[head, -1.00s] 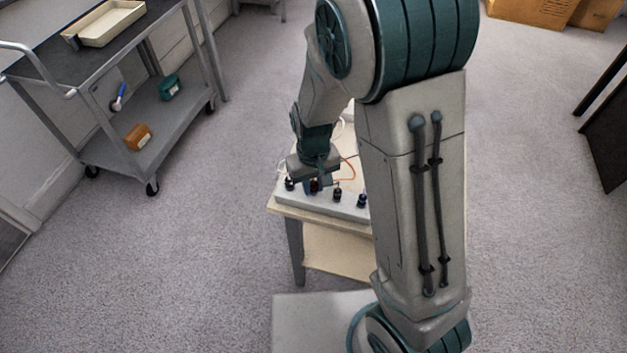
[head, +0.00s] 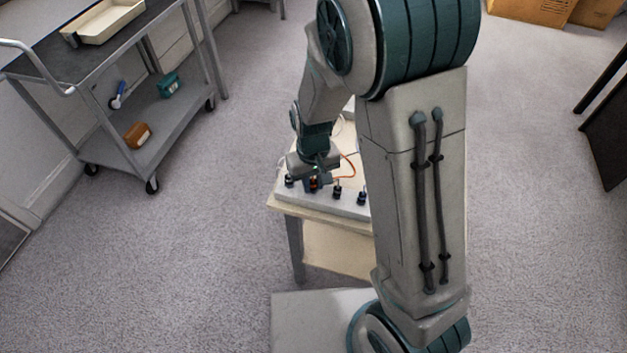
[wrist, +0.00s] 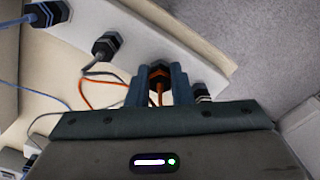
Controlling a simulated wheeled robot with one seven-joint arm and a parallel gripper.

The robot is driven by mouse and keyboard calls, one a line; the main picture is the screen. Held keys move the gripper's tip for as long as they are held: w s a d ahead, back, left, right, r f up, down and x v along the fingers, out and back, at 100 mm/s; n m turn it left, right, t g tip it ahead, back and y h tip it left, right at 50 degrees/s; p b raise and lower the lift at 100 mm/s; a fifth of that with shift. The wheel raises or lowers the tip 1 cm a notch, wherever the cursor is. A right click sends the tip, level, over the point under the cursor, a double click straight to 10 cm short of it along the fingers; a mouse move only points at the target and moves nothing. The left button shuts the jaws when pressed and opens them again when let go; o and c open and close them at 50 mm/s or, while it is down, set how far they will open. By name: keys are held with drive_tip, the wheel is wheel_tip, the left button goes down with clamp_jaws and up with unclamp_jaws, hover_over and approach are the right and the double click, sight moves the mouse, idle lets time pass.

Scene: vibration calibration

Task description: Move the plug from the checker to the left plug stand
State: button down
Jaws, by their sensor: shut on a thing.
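The plug (wrist: 158,75), dark with an orange part and an orange cable, is between the two fingers of my gripper (wrist: 160,83) in the wrist view. My gripper is shut on it, upright over the long white strip (wrist: 75,22). In the head view my gripper (head: 318,181) is low at the strip's left part, with the orange plug (head: 313,184) under it. The plug's lower end is hard to see, so I cannot tell whether it is seated or clear. I cannot tell checker and plug stand apart here.
A plug with a grey cable (wrist: 105,46) and a plug with a blue cable (wrist: 42,14) stand along the strip. Another (wrist: 201,91) is partly hidden beside my gripper. The small table (head: 290,209) carries the strip. A cart (head: 150,150) stands at left.

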drive_tip(key=shift+f, duration=0.2)
idle(0.6)
drive_tip(key=c, duration=1.2)
unclamp_jaws()
drive_tip(key=shift+r, duration=0.1)
drive_tip(key=shift+r+p, duration=1.8)
drive_tip(key=shift+r, duration=0.65)
wheel_tip(320, 180, up, 14)
drive_tip(key=shift+w, duration=0.15)
